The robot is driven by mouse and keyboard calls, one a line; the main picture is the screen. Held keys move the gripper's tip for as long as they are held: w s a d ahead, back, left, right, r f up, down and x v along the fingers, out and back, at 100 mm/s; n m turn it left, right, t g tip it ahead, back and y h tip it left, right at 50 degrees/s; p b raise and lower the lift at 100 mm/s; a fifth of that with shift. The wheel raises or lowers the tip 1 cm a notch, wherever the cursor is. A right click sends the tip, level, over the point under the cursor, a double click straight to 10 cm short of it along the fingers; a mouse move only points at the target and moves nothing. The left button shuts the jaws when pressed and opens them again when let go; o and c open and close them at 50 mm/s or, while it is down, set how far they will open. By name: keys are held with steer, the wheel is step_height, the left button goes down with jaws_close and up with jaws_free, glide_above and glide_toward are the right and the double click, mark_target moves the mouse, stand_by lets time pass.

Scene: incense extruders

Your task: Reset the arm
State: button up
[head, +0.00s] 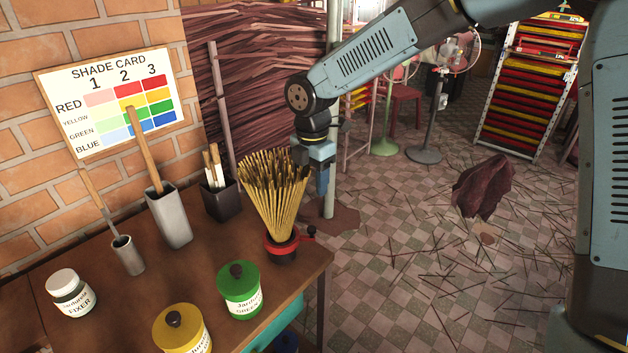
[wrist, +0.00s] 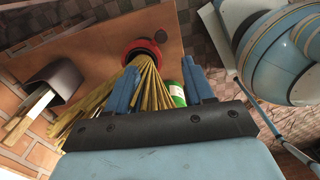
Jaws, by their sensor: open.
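My gripper (head: 322,184) hangs at the end of my bent arm, just to the right of the bundle of incense sticks (head: 272,195) in the head view. In the wrist view my gripper (wrist: 160,84) shows two blue fingers spread apart. The stick bundle (wrist: 152,92) appears in line with the gap between them; I cannot tell whether any finger touches it. The bundle stands fanned out in a red and black holder (head: 281,247) at the table's right corner. The holder also shows in the wrist view (wrist: 141,47).
The wooden table (head: 110,315) holds a green jar (head: 239,290), a yellow jar (head: 182,330), a white-lidded fixer jar (head: 70,293), and containers with wooden-handled tools. A shade card (head: 113,102) hangs on the brick wall. Open tiled floor with scattered sticks lies to the right.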

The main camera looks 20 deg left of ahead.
steer(key=d+r+m+t, duration=0.1)
steer(key=d+r+m, duration=0.35)
steer(key=d, duration=0.35)
steer(key=d+r+m+t+h, duration=0.1)
steer(key=d+r+m, duration=0.35)
steer(key=d, duration=0.45)
steer(key=d+r+m+t, duration=0.1)
steer(key=d+r+m, duration=0.35)
steer(key=d, duration=0.35)
steer(key=s+d+r+m+t, duration=0.1)
steer(key=s+d+r+m, duration=0.1)
steer(key=s+d+m, duration=0.5)
steer(key=s+d+r+m+t+y, duration=0.1)
steer(key=s+d+r+m, duration=0.1)
steer(key=s+d+m, duration=0.5)
steer(key=shift+s+d+m+t, duration=0.3)
steer(key=shift+d+m, duration=1.35)
steer(key=shift+d, duration=1)
